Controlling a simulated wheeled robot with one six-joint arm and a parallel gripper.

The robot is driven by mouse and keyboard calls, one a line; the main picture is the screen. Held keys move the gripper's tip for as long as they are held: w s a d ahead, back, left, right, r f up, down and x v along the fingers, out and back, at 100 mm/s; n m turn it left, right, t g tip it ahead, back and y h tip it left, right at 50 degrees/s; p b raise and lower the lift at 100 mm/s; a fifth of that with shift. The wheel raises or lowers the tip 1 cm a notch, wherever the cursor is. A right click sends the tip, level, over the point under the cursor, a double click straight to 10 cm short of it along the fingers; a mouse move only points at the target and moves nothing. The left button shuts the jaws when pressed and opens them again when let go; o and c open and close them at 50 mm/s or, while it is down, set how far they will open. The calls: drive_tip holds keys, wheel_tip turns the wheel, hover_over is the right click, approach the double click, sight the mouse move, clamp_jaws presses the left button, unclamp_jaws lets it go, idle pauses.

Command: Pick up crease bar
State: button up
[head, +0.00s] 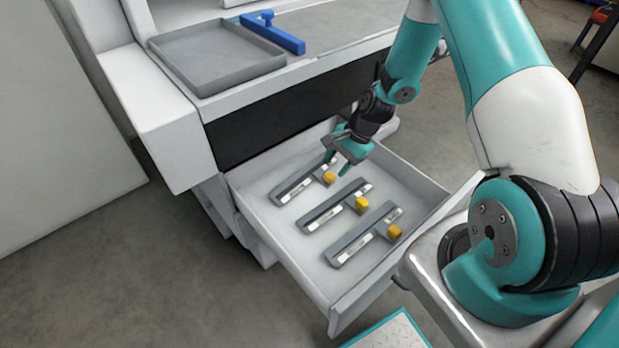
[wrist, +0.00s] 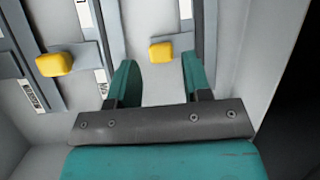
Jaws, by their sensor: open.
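Three grey crease bars lie side by side in an open drawer, each with a pale label strip and a yellow knob on a short side stem: the far bar (head: 293,187), the middle bar (head: 322,213) and the near bar (head: 350,247). My gripper (head: 338,164) is open and empty, pointing down over the far bar's back end. In the wrist view, the far bar's yellow knob (wrist: 160,52) shows between and just beyond my fingertips (wrist: 157,68). My right finger partly hides that bar. I cannot tell the height of the fingertips above it.
The drawer (head: 285,255) has low walls around the bars, with bare floor at its right. Above it, a counter holds an empty grey tray (head: 215,58) and a blue bar with a knob (head: 272,34). A dark panel (head: 290,105) is behind the drawer.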

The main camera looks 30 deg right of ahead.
sight(328, 177)
drive_tip(key=shift+x, duration=2.8)
drive_tip(key=shift+d, duration=0.15)
drive_tip(key=c, duration=0.7)
